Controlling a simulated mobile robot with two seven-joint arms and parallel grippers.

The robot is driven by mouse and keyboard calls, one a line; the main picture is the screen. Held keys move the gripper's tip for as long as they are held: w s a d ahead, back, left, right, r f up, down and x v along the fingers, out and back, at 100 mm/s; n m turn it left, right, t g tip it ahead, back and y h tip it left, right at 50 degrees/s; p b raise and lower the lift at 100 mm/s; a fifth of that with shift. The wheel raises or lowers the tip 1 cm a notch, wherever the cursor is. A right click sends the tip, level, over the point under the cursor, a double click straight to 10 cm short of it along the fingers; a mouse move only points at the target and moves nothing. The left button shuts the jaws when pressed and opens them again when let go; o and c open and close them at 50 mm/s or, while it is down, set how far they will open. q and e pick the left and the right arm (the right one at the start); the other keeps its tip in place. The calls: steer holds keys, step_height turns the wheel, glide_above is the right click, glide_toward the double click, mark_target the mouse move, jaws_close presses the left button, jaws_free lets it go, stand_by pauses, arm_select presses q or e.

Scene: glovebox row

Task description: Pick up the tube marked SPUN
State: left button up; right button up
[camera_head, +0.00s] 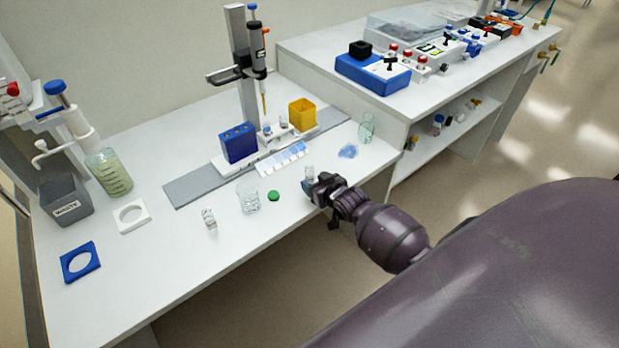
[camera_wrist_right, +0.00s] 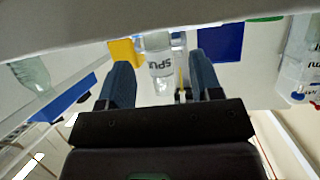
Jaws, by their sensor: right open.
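The clear tube marked SPUN (camera_wrist_right: 160,64) stands between the two blue fingers of my right gripper (camera_wrist_right: 163,75) in the right wrist view, where its lettering appears upside down. The gripper is open, with a visible gap on each side of the tube. In the head view the small tube (camera_head: 309,172) stands on the white bench near its front edge, and my right gripper (camera_head: 313,186) is right beside it. The lettering is too small to read there. My left gripper is not in view.
A glass beaker (camera_head: 247,198), a green cap (camera_head: 274,196) and another small vial (camera_head: 209,219) lie left of the gripper. A labelled strip (camera_head: 284,158), blue rack (camera_head: 238,144) and yellow box (camera_head: 302,114) are behind. A clear bottle (camera_head: 366,128) stands at the bench's right end.

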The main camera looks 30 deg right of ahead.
mark_target(312, 180)
steer(key=x, duration=0.4)
steer(key=shift+d+f+b, duration=0.1)
steer(key=shift+f+b, duration=0.05)
steer(key=shift+b, duration=0.25)
steer(key=c, duration=1)
